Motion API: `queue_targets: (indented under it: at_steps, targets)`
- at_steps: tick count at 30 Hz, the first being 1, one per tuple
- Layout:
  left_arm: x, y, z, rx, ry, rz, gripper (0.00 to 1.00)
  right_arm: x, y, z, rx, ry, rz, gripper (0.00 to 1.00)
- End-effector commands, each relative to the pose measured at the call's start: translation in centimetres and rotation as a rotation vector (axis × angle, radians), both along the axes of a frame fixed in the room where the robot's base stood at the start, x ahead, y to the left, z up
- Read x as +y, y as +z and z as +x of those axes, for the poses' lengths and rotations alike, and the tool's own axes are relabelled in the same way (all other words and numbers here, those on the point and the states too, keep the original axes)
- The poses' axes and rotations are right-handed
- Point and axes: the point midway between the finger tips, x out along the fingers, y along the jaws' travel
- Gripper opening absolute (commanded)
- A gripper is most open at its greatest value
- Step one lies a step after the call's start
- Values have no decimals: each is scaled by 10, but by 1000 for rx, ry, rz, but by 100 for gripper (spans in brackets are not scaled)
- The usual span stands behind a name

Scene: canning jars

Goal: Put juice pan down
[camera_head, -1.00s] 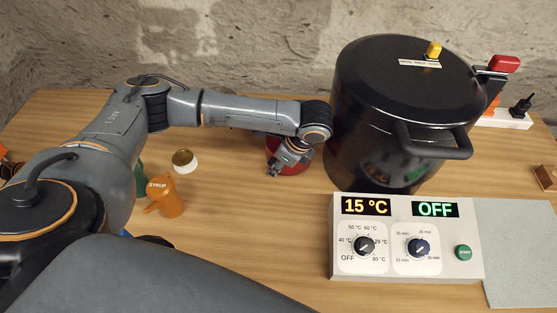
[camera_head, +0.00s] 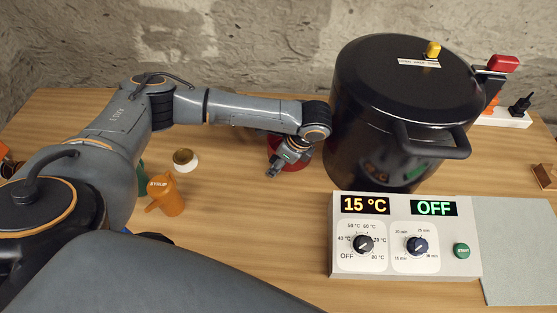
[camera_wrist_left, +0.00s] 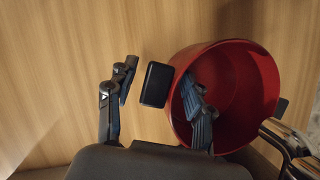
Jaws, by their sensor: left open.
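The juice pan is a red pan (camera_head: 272,146) on the wooden table, just left of the big black pot, mostly hidden behind my left gripper and arm in the head view. In the left wrist view the red pan (camera_wrist_left: 245,85) is seen into from above and looks empty. A black handle (camera_wrist_left: 156,84) sticks out from its side. My left gripper (camera_wrist_left: 160,90) is open, with one finger to the left of the handle and the other over the pan's inside. In the head view my left gripper (camera_head: 277,168) is at the pan. My right gripper is not in view.
The black pot (camera_head: 400,120) with a lid and side handle stands close right of the pan. A control box (camera_head: 405,235) reads 15 °C and OFF. An orange syrup jug (camera_head: 165,195) and a small white jar (camera_head: 185,162) stand left. The table's front middle is clear.

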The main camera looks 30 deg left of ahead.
Motion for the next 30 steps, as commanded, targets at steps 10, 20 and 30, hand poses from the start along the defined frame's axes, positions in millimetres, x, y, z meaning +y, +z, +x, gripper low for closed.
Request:
queue_targets:
  at_steps: [10, 20, 30]
  targets:
    - [-19, 44, 1, -4, -3, -3, 52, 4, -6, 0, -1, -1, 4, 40]
    - [-42, 101, 0, -2, -1, -1, 52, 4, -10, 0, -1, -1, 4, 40]
    - [-46, 113, -1, 1, 1, 0, 52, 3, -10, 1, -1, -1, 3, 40]
